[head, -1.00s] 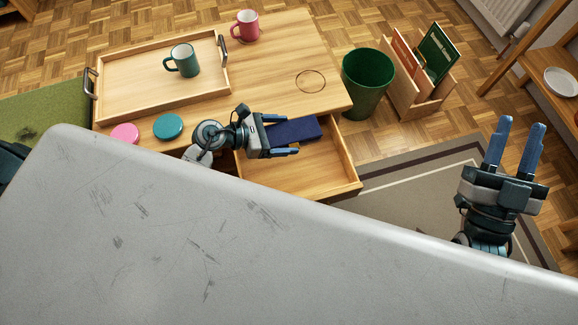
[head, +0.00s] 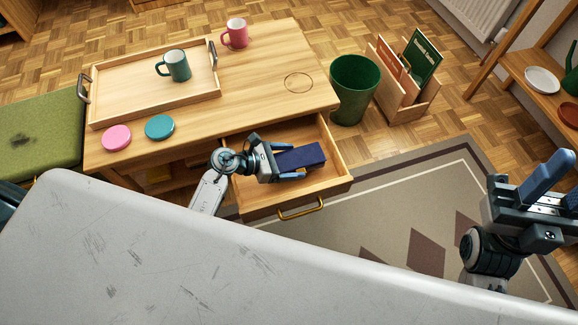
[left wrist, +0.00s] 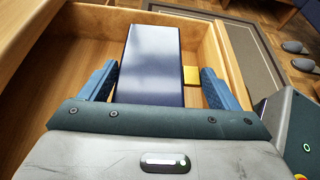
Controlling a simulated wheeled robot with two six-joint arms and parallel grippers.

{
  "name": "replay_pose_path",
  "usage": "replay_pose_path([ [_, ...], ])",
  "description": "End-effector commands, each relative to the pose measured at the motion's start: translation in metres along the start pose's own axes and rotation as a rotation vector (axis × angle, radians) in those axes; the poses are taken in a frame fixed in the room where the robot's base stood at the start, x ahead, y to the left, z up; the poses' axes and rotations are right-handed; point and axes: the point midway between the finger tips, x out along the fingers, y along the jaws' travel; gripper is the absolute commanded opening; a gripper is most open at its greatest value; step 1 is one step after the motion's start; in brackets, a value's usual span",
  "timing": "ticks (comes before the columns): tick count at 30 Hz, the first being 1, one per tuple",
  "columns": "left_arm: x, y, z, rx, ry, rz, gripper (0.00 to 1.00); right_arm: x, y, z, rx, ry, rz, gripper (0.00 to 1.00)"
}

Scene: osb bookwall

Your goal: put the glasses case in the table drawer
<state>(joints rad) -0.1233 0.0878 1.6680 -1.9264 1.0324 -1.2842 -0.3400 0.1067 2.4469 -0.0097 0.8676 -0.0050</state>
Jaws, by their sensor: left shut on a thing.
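The table drawer (head: 262,203) is pulled out from the wooden table, with a brass handle on its front. The navy glasses case (head: 301,156) is over the open drawer, inside its outline. My left gripper (head: 282,162) is shut on the case. In the left wrist view the case (left wrist: 153,62) lies between the two blue fingers (left wrist: 157,85), above the drawer floor. How far its underside is from the floor is hard to tell. My right gripper (head: 562,187) is empty and open at the right edge, away from the table.
A small yellow item (left wrist: 191,75) lies in the drawer beside the case. On the tabletop are a tray (head: 125,110) with a green mug (head: 178,66), a pink mug (head: 237,34) and two coasters (head: 159,127). A green bin (head: 354,90) stands right of the table.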

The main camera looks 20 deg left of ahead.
Motion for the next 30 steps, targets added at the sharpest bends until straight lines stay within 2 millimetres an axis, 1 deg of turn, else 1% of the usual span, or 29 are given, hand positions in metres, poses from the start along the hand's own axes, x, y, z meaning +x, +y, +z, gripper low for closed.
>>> replay_pose_path([
  [4, 0.009, 0.002, -0.02, -0.001, 0.0, -0.001, 0.33, -0.004, 0.0, 0.001, -0.001, 0.012, 0.005, 0.36],
  [7, 0.013, 0.002, -0.03, -0.001, -0.001, 0.0, 0.33, -0.004, 0.0, 0.001, -0.002, 0.021, 0.008, 0.36],
  [14, 0.013, 0.002, -0.03, 0.002, -0.002, 0.0, 0.33, -0.002, 0.0, 0.001, -0.003, 0.024, 0.008, 0.36],
  [18, 0.014, 0.003, -0.034, 0.001, -0.001, 0.0, 0.33, -0.006, 0.0, 0.001, -0.003, 0.023, 0.009, 0.36],
  [19, 0.014, 0.002, -0.033, 0.001, 0.0, 0.0, 0.89, -0.004, 0.0, 0.001, -0.003, 0.024, 0.009, 0.36],
  [20, 0.014, 0.002, -0.033, 0.001, 0.0, 0.0, 0.95, -0.004, 0.0, 0.001, -0.003, 0.024, 0.009, 0.36],
  [21, 0.014, 0.002, -0.033, 0.001, 0.0, 0.0, 1.0, -0.004, 0.0, 0.001, -0.003, 0.024, 0.009, 0.36],
  [26, 0.013, 0.002, -0.033, 0.001, 0.001, 0.0, 1.0, -0.003, 0.0, 0.001, -0.003, 0.025, 0.009, 0.36],
  [30, 0.011, 0.003, -0.029, 0.001, 0.001, 0.0, 1.0, 0.001, 0.001, 0.0, -0.003, 0.025, 0.009, 0.36],
])
